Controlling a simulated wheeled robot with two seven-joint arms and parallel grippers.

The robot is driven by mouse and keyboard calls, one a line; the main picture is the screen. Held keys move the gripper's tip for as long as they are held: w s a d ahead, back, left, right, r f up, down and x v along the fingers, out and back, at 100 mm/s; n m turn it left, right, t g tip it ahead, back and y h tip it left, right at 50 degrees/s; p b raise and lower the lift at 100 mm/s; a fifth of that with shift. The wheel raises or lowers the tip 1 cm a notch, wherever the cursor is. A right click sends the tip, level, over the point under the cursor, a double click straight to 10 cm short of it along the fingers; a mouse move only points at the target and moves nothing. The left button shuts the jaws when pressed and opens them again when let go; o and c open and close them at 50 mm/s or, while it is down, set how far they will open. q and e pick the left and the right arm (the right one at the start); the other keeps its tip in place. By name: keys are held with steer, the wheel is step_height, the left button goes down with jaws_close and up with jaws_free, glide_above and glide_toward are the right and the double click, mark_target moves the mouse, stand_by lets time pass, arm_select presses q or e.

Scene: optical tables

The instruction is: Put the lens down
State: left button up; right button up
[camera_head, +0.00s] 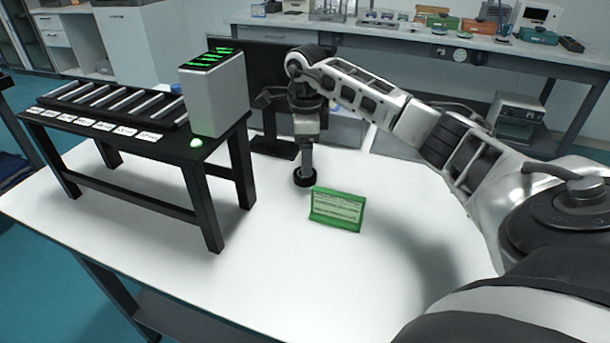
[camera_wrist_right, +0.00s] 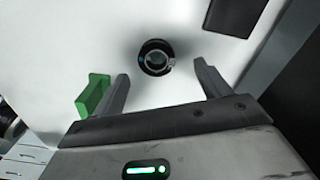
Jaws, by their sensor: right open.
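The lens, a short black round mount with a glass centre (camera_head: 304,179), appears to stand on the white table (camera_head: 270,265) just behind the green sign. In the right wrist view, the lens (camera_wrist_right: 156,57) lies beyond and between my fingertips, with a clear gap on each side. My right gripper (camera_head: 307,160) points down directly above the lens in the head view. In the right wrist view, my right gripper (camera_wrist_right: 163,72) is open with nothing between its fingers. My left gripper does not show.
A green sign (camera_head: 337,209) stands close in front of the lens; it also shows beside the left finger in the wrist view (camera_wrist_right: 93,95). A black rack table (camera_head: 160,150) with a grey box (camera_head: 215,92) stands at the left. The white tabletop in front is clear.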

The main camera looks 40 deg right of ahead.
steer(key=f, duration=0.4)
steer(key=shift+s+a+f+p, duration=0.15)
steer(key=shift+a+p, duration=0.05)
steer(key=shift+p, duration=0.1)
steer(key=c, duration=1.1)
steer(key=shift+c, duration=0.5)
